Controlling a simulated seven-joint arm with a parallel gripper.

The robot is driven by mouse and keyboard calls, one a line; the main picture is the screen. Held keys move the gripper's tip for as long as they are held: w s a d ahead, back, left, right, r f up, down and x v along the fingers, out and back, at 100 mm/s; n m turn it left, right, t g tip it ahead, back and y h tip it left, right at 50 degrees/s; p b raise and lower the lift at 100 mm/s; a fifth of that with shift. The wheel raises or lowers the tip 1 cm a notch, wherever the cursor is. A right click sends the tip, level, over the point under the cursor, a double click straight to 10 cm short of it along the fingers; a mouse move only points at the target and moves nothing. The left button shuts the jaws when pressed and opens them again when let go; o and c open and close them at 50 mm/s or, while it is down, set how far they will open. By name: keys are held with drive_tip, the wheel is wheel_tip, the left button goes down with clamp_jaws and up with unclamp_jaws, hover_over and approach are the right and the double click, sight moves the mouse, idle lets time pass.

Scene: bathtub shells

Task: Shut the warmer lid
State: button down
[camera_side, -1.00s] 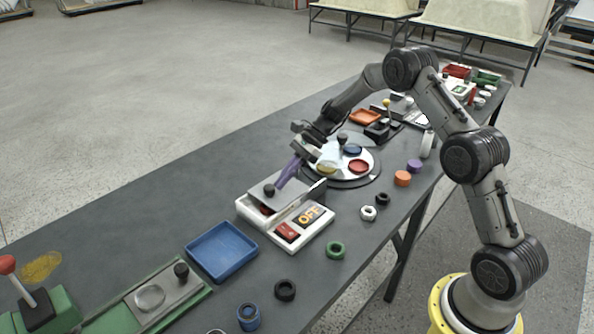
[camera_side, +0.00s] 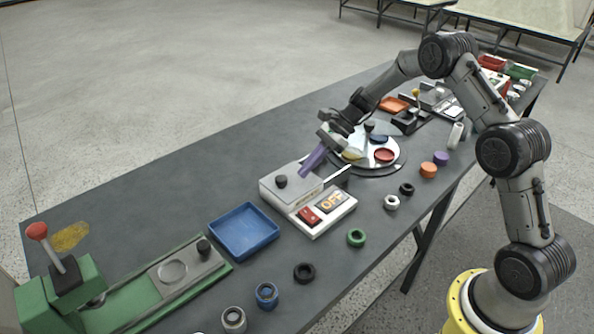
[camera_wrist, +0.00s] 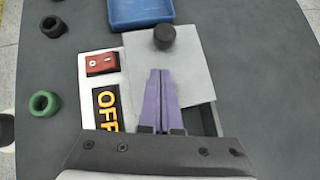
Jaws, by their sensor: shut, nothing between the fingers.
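The warmer (camera_side: 318,220) is a white box on the table with a red rocker switch (camera_side: 309,215) and an orange OFF display (camera_side: 331,202). Its grey lid (camera_side: 297,184) with a black knob (camera_side: 281,181) lies about flat over the box. In the wrist view the lid (camera_wrist: 195,65) and knob (camera_wrist: 164,37) show, with a dark gap beside the lid at lower right. My gripper (camera_side: 303,174) has purple fingers, shut and empty, above the lid at the end away from the knob. The fingertips (camera_wrist: 160,72) overlap the lid in the wrist view; contact cannot be told.
A blue tray (camera_side: 244,232) lies beside the warmer. A green ring (camera_side: 356,237) and a black ring (camera_side: 304,272) lie near the front edge. A round turntable (camera_side: 398,160) with coloured dishes stands behind the gripper. A green lever device (camera_side: 65,290) is at left.

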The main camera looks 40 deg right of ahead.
drive_tip(key=v, duration=1)
drive_tip(key=s+a+r+n, duration=0.15)
drive_tip(key=a+r, duration=0.35)
drive_tip(key=r, duration=0.5)
drive_tip(key=s+a+r+n+h, duration=0.3)
drive_tip(key=s+a+r+n, duration=0.3)
drive_tip(key=s+r, duration=0.4)
drive_tip(key=s+a+n+t+h, duration=0.2)
drive_tip(key=s+n, duration=0.3)
drive_tip(key=s, duration=0.9)
drive_tip(key=s+d+f+n+t+h, duration=0.1)
drive_tip(key=s+d+f+n+h, duration=0.2)
drive_tip(key=s+d+f+n, duration=0.2)
drive_tip(key=s+f+n, duration=0.2)
drive_tip(key=s+n, duration=0.1)
drive_tip(key=shift+f+h, duration=0.3)
drive_tip(key=shift+f, duration=0.05)
